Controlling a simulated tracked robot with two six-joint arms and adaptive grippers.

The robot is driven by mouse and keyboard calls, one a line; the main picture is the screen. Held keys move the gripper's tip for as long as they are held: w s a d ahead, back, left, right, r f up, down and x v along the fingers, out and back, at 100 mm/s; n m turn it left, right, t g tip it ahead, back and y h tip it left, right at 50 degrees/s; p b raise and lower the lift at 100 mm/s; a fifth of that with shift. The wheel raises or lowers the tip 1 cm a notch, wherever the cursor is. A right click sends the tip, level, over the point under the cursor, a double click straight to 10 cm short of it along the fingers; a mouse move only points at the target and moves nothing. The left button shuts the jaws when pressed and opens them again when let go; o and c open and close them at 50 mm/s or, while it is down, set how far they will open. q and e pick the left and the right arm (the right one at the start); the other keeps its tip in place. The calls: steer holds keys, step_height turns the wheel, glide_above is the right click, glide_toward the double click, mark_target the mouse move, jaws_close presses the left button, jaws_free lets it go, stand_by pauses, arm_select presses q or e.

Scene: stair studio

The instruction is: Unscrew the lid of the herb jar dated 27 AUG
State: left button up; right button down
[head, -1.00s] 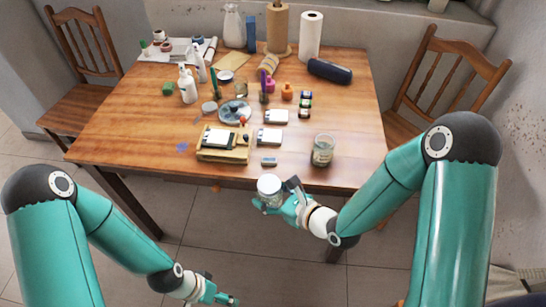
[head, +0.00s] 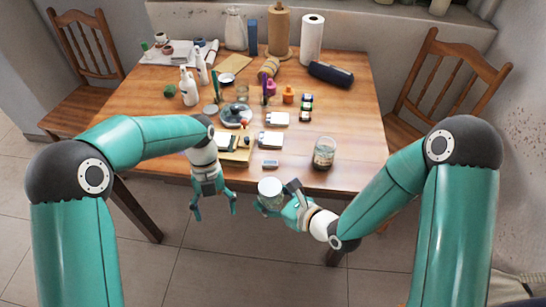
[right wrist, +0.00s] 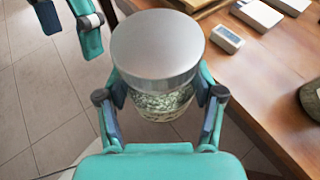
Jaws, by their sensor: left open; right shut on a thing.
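A glass herb jar (head: 271,202) with a flat silver lid (head: 270,187) is held upright in front of the table's front edge. My right gripper (right wrist: 158,100) is shut on the jar's glass body; the lid (right wrist: 158,45) above it is free, and green herbs show through the glass (right wrist: 160,102). The date on this jar cannot be seen. My left gripper (head: 214,212) is open and empty, pointing down, left of the jar and apart from it; its fingers also show in the right wrist view (right wrist: 68,18). A second lidded jar (head: 324,153) stands on the table at the front right.
The wooden table (head: 352,110) holds several small devices, a grey dish (head: 236,115), white spray bottles (head: 189,87), paper rolls (head: 312,40) and a dark blue case (head: 331,74). Chairs stand at left (head: 85,75) and right (head: 450,85).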

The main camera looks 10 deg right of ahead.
arm_select(q)
steer(key=w+d+r+m+t, duration=0.2)
steer(key=w+d+r+m, duration=0.15)
steer(key=d+r, duration=0.5)
steer(key=t, duration=0.2)
glide_toward(273, 185)
steer(key=shift+w+a+f+m, duration=0.15)
steer(key=shift+w+a+m, duration=0.1)
steer(key=shift+w+m, duration=0.1)
steer(key=shift+s+d, duration=0.2)
steer(key=shift+d, duration=0.1)
steer(key=shift+f, duration=3.9)
steer(key=shift+c, duration=0.2)
steer(key=shift+s+d+f, duration=0.1)
steer(key=c, duration=1.3)
steer(key=shift+f, duration=0.1)
jaws_close()
